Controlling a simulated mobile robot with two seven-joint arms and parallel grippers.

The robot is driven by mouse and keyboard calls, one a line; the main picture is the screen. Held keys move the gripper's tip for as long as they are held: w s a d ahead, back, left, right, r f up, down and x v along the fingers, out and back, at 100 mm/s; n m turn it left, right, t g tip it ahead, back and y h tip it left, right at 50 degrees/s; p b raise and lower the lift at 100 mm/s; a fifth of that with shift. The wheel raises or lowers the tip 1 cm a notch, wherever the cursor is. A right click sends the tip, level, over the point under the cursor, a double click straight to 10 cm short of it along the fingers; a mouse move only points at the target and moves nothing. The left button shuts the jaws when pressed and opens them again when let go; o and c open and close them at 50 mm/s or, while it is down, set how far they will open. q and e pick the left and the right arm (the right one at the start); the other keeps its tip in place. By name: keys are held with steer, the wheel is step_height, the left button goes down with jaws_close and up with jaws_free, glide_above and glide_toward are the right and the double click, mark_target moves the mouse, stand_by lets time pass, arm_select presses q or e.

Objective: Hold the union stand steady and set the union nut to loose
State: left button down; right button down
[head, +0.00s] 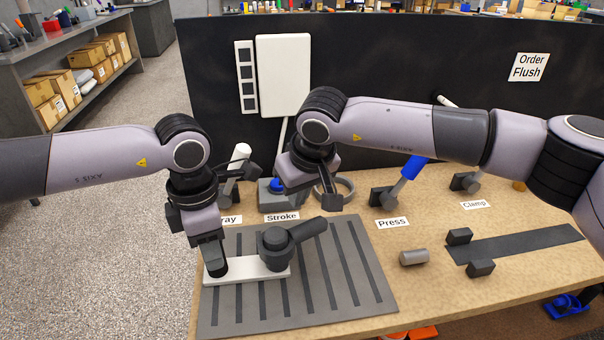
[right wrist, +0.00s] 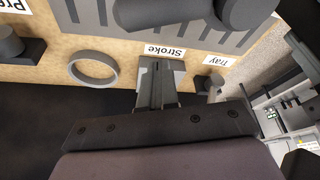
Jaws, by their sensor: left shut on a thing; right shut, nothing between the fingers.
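The union stand has a white base (head: 246,270) lying on the grey slotted mat. On it sits the dark round union nut (head: 275,240), with a thick handle (head: 308,231) pointing right and slightly away. My left gripper (head: 216,268) points down and is shut on the left end of the stand. My right gripper (head: 332,206) is shut and empty, above and just beyond the handle's free end, apart from it as far as I can see. In the right wrist view, its closed fingers (right wrist: 160,75) show, with part of the dark handle (right wrist: 160,10) at the top edge.
The slotted mat (head: 350,290) has free room to the right. Behind it are a grey ring (head: 347,190), a blue-handled lever (head: 405,180) and labels. A grey cylinder (head: 413,257) and two dark blocks (head: 480,268) lie right. A dark panel (head: 420,60) stands behind.

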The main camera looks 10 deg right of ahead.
mark_target(320, 226)
steer(key=shift+s+d+f, duration=0.15)
steer(key=shift+s+d, duration=0.25)
steer(key=shift+s, duration=0.4)
steer(key=shift+s+d+f, duration=0.1)
steer(key=shift+s+d, duration=0.25)
steer(key=shift+s, duration=0.45)
steer(key=shift+s+d+m+h, duration=0.3)
steer(key=shift+s+m, duration=0.2)
steer(key=shift+m, duration=0.3)
steer(key=shift+s+d+m+h, duration=0.15)
steer(key=shift+s+m+h, duration=0.25)
steer(key=shift+m, duration=0.4)
steer(key=shift+s+d+m+h, duration=0.15)
steer(key=shift+s+m, duration=0.3)
steer(key=shift+m, duration=0.15)
steer(key=shift+s+d+m+h, duration=0.15)
steer(key=shift+s+m, duration=0.25)
steer(key=shift+m, duration=0.2)
steer(key=shift+s+m+h, duration=0.3)
steer(key=shift+s+m, duration=0.4)
steer(key=shift+m, duration=0.3)
steer(key=shift+s, duration=0.55)
